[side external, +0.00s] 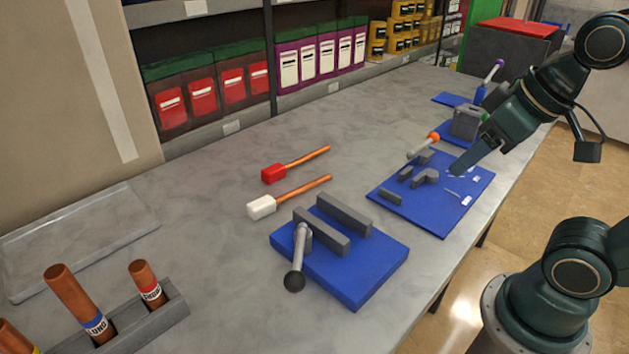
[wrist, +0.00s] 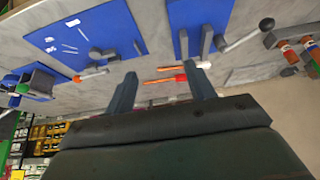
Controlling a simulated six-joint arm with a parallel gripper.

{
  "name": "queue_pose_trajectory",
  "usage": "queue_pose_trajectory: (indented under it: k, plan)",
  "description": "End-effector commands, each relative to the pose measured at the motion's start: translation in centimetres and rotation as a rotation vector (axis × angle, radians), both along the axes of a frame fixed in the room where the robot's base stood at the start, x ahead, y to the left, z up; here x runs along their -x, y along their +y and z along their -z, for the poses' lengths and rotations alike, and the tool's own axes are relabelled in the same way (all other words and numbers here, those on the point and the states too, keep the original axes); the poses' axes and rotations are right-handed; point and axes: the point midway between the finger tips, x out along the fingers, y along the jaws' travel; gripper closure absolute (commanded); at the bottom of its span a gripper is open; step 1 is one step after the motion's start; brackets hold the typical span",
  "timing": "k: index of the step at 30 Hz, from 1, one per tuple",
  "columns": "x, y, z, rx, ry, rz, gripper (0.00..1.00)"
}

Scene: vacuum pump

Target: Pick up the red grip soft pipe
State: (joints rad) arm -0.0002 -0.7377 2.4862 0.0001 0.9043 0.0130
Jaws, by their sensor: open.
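The red grip soft pipe (side external: 273,173) lies on the grey bench, its copper rod pointing right and slightly away in the side view. In the wrist view its red grip (wrist: 180,78) shows between my fingers, with the rod to the left. A similar pipe with a white grip (side external: 262,207) lies nearly parallel in front of it; its grip also shows in the wrist view (wrist: 203,65). My gripper (side external: 458,170) is above the right blue board, well to the right of both pipes. Its fingers (wrist: 160,80) are apart and empty.
A blue clamp fixture (side external: 340,285) with a lever stands in front of the pipes. The right blue board (side external: 440,215) carries grey blocks and an orange-ended tool (side external: 425,145). A rack (side external: 165,310) holds copper tubes at front left. Shelves line the back. Bench around the pipes is clear.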

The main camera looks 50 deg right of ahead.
Motion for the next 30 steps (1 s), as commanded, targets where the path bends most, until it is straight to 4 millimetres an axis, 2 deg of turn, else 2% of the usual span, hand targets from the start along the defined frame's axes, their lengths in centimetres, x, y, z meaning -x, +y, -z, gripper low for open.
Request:
queue_pose_trajectory:
  k: [5,11,21,30]
  plan:
    - [-1.6,0.0,-1.2,-0.027,0.022,0.050,0.45]
    - [-5.0,0.1,-3.4,-0.083,0.061,0.162,0.45]
    - [-12.6,0.4,-6.3,-0.182,0.141,0.400,0.45]
    - [-19.8,0.7,-6.9,-0.253,0.207,0.616,0.45]
